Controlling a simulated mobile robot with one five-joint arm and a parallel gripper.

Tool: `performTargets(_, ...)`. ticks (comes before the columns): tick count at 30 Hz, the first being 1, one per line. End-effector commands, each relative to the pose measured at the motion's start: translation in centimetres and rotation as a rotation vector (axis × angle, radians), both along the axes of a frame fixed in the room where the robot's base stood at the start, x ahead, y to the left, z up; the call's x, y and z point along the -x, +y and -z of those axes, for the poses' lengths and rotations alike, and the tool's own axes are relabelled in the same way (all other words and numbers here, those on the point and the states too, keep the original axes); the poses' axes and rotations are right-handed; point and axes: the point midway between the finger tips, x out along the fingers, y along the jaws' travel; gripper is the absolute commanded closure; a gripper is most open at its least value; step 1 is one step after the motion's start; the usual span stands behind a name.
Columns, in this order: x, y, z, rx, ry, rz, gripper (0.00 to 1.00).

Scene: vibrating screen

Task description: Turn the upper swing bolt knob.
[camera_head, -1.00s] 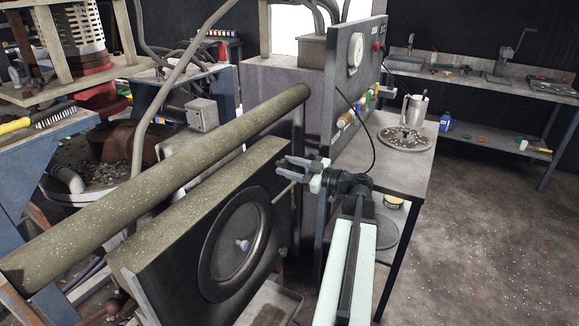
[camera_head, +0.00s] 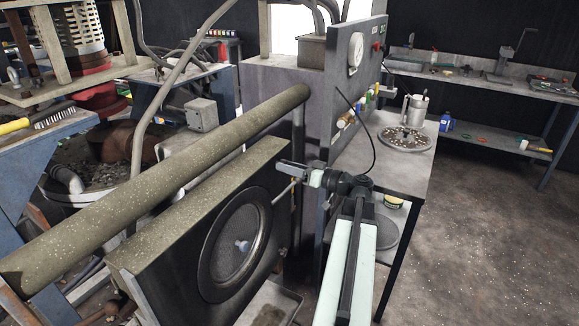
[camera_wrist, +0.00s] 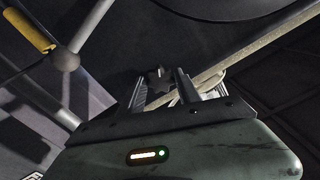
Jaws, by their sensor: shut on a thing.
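A dark, star-shaped knob (camera_wrist: 158,80) is between the two fingers of my gripper (camera_wrist: 162,88) in the wrist view. The fingers are shut on it. In the head view my gripper (camera_head: 284,165) is at the upper right edge of the grey screen housing (camera_head: 170,208), and its fingers hide the knob there. A thin rod (camera_head: 284,192) slants just below the fingers, beside the housing. I cannot see a second swing bolt knob clearly.
A thick pipe (camera_head: 165,185) runs along the housing top. A round port (camera_head: 236,243) is in its face. A control panel (camera_head: 358,75) and a side table (camera_head: 408,172) stand behind and right. The floor (camera_head: 470,230) at right is clear.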

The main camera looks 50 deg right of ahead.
Motion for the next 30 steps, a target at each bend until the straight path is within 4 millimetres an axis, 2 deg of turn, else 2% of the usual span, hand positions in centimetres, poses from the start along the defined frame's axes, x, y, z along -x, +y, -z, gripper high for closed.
performTargets(30, -0.01, 0.21, 0.18, -0.910, 0.229, -0.002, 1.00)
